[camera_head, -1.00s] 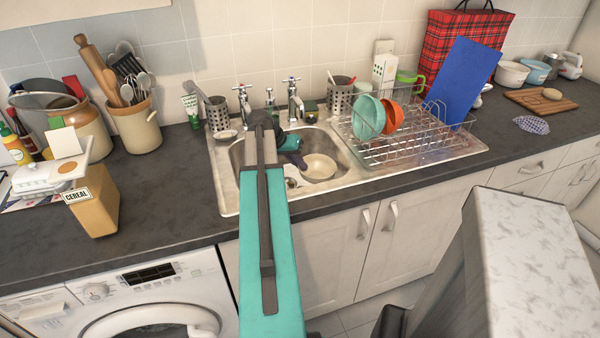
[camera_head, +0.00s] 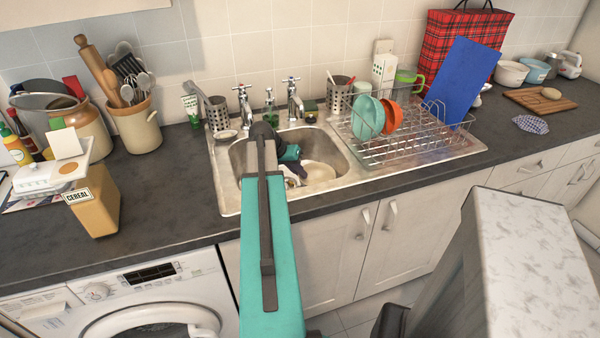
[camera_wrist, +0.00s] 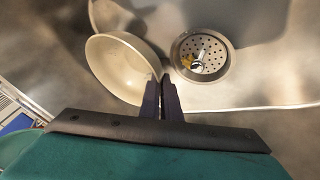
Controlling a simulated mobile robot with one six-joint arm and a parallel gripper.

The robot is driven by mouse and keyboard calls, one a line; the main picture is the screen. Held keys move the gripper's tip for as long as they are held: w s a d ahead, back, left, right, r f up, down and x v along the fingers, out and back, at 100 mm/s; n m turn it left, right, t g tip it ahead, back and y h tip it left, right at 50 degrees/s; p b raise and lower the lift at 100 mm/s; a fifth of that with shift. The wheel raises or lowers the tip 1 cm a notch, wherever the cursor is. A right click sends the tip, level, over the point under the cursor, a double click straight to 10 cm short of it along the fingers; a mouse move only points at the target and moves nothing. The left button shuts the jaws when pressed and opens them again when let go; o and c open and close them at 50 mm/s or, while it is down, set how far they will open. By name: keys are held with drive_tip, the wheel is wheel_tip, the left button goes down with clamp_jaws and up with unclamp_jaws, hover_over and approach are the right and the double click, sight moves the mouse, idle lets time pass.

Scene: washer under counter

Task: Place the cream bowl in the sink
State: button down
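The cream bowl (camera_head: 320,172) is inside the metal sink (camera_head: 229,190), in its right part. My gripper (camera_head: 298,172) is over the sink at the bowl's left side, partly hidden by my arm in the head view. In the wrist view, the bowl (camera_wrist: 122,66) is tilted, and its rim runs to the fingertips of my gripper (camera_wrist: 162,84). The fingers are close together on the rim. Whether the bowl's underside touches the sink floor is hard to tell.
The sink drain (camera_wrist: 202,57) lies right of the fingers in the wrist view, with small scraps on it. Taps (camera_head: 292,98) stand behind the sink. A dish rack (camera_head: 415,140) with bowls is to the right. A cereal box (camera_head: 95,205) stands on the left counter.

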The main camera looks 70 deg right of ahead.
drive_tip(key=c, duration=2)
unclamp_jaws()
drive_tip(key=shift+r, duration=0.15)
drive_tip(key=b+v, duration=0.1)
drive_tip(key=v, duration=1)
drive_tip(key=shift+w+a+r, duration=0.2)
drive_tip(key=shift+a+r, duration=0.05)
drive_tip(key=shift+r, duration=0.05)
